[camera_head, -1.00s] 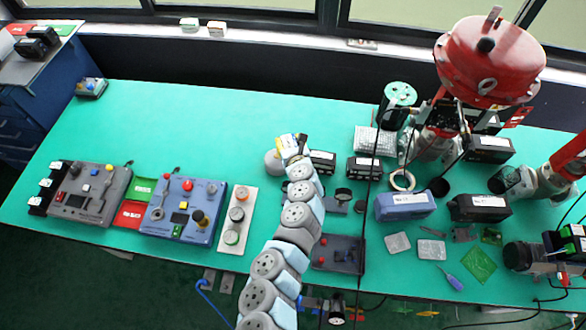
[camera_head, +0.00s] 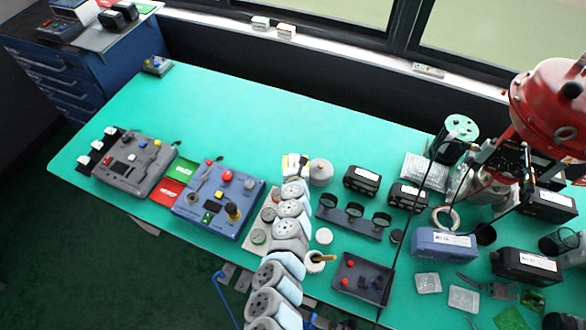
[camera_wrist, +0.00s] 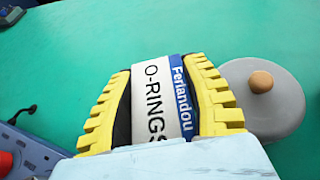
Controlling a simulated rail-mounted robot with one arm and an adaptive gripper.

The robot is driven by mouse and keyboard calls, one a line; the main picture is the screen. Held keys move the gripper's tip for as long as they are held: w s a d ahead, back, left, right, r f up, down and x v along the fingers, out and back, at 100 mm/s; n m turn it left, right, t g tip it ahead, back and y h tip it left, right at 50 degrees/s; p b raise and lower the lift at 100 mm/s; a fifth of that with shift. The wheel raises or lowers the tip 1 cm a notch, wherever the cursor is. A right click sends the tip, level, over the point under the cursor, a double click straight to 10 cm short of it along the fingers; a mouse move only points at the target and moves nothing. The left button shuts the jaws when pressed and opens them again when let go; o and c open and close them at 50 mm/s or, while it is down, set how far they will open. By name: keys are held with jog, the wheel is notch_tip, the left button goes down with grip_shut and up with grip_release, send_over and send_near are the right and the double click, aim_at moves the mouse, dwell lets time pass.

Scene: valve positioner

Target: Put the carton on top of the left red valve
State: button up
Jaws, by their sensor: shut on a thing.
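My gripper (camera_head: 293,163) is above the green table in the head view, just left of a grey round lid. In the wrist view, its yellow ribbed fingers (camera_wrist: 160,100) are shut on the carton, a white and blue box (camera_wrist: 158,85) lettered "O-RINGS" and "Ferlandou". The carton's lower end is hidden by a pale blue part of my gripper. In the head view the carton is too small to make out clearly. The left red valve (camera_head: 552,108), with a big red domed top, stands at the far right, well apart from my gripper and partly cut off by the picture edge.
The grey lid with a tan knob (camera_wrist: 262,95) is close beside my gripper. Dark boxes (camera_head: 362,180), a gauge block (camera_head: 352,216) and a green-topped cylinder (camera_head: 460,130) lie between gripper and valve. A blue control box (camera_head: 218,197) is left.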

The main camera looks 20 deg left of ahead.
aim_at(293, 166)
jog(key=shift+a+f, duration=0.25)
jog(key=shift+f, duration=0.15)
jog(key=shift+a+f+b, duration=0.15)
jog(key=shift+f+b, duration=1.4)
jog(key=shift+f, duration=0.05)
jog(key=shift+f, duration=0.1)
jog(key=shift+f, duration=0.1)
jog(key=o, duration=0.9)
